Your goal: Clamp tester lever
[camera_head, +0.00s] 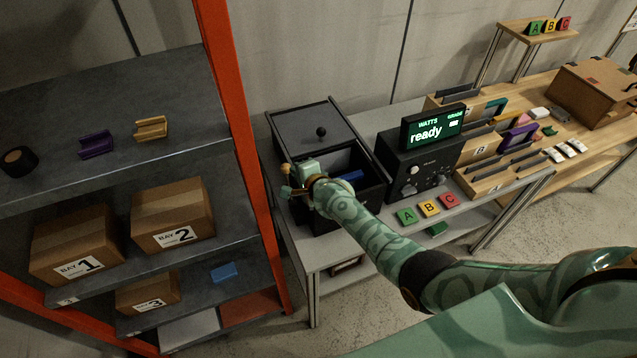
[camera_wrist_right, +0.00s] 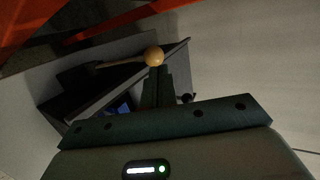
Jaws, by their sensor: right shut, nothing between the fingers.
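The black tester box (camera_head: 378,192) stands open on the grey bench, its lid (camera_head: 312,128) with a round black knob behind the opening. A blue piece (camera_head: 350,176) lies inside the box and shows dimly in the right wrist view (camera_wrist_right: 120,108). The lever ends in a tan ball knob (camera_wrist_right: 154,56), with its pale shaft running left in the right wrist view. My right gripper (camera_head: 288,188) is at the left side of the box. Its fingers (camera_wrist_right: 157,75) are shut and empty, their tips close to the ball knob; whether they touch it I cannot tell. My left gripper is not in view.
A meter (camera_head: 420,168) with a display (camera_head: 434,128) reading "WATTS ready" stands right of the box. Green, yellow and red A, B, C blocks (camera_head: 429,208) lie in front. An orange-framed shelf (camera_head: 232,110) with boxes stands close on the left.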

